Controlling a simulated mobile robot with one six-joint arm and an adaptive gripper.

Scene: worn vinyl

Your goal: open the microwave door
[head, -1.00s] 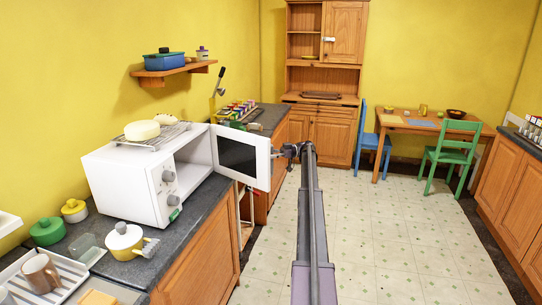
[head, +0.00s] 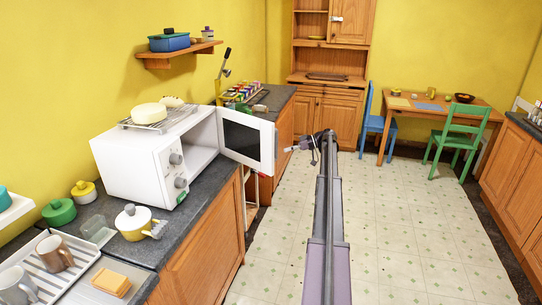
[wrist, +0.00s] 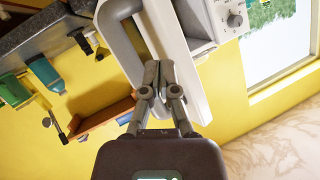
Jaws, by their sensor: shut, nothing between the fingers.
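The white microwave (head: 128,170) stands on the left counter with two knobs on its front. Its door (head: 268,152), with a dark window, is swung wide open, and part of the pale cavity shows. My gripper (head: 288,150) is just right of the door's outer edge, and a small gap seems to lie between them. In the wrist view my gripper (wrist: 152,76) is shut and empty, its fingertips over or close to the white door (wrist: 178,60). Whether they touch it I cannot tell. The microwave's knob panel (wrist: 225,18) shows beyond.
A wire rack (head: 158,120) with round pale items lies on the microwave. A yellow pot (head: 132,222), a dish rack (head: 48,262) and other crockery crowd the counter in front. The tiled floor (head: 400,230) to the right is clear up to the table (head: 400,103) and chairs.

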